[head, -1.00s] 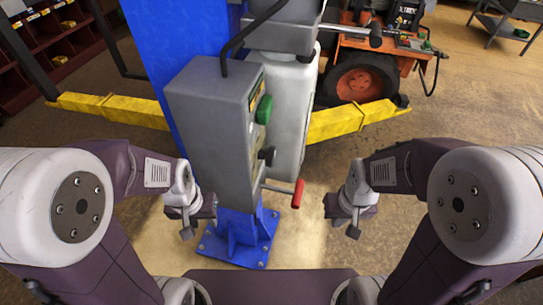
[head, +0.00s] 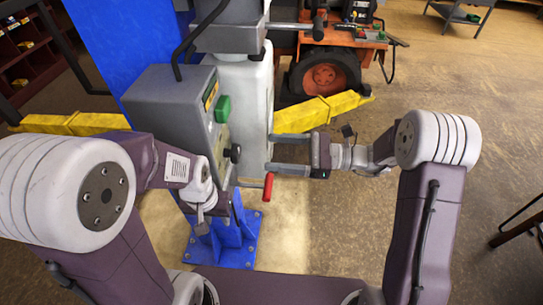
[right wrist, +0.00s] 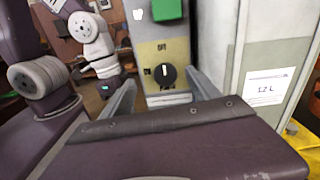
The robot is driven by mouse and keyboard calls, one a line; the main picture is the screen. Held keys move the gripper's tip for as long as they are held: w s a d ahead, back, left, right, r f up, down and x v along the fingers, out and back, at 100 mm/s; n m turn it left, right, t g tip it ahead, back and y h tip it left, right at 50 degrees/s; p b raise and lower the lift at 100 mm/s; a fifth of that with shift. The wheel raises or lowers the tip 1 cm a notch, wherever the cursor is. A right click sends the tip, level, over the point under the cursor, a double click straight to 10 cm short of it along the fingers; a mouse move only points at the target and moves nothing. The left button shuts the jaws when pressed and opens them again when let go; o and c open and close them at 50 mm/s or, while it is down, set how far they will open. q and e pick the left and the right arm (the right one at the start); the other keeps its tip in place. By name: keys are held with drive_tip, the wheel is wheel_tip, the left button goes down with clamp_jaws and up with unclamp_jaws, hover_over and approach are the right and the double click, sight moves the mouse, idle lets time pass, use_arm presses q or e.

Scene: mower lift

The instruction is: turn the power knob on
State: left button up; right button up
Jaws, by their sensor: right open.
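The grey control box (head: 165,105) is fixed to the blue lift post. Its panel carries a green button (head: 222,108) and, below it, the black power knob (head: 233,153). In the right wrist view the knob (right wrist: 165,75) sits on a yellowish plate, its pale mark appearing to point up to a label that looks like OFF; another label is at its left. My right gripper (head: 270,153) is open and empty, its fingers pointing at the panel, apart from the knob. In the wrist view the knob shows between the fingers. My left gripper (head: 203,220) hangs in front of the box; its jaws are unclear.
A red-handled lever (head: 268,186) sticks out below the knob, close under my right gripper. A white tank (head: 245,100) stands behind the box. Yellow lift arms (head: 325,110) and an orange mower (head: 325,75) are behind.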

sight(239, 154)
drive_tip(key=shift+m, duration=0.6)
drive_tip(key=a+f+p, duration=0.1)
drive_tip(key=a, duration=0.1)
drive_tip(key=a+p, duration=0.1)
drive_tip(key=a, duration=0.2)
drive_tip(key=w+a+f+p, duration=0.1)
drive_tip(key=a, duration=0.2)
drive_tip(key=shift+f, duration=0.3)
drive_tip(key=shift+a+f, duration=0.1)
drive_tip(key=shift+a, duration=0.4)
drive_tip(key=shift+s, duration=0.1)
drive_tip(key=shift+d, duration=0.15)
drive_tip(key=c, duration=1.4)
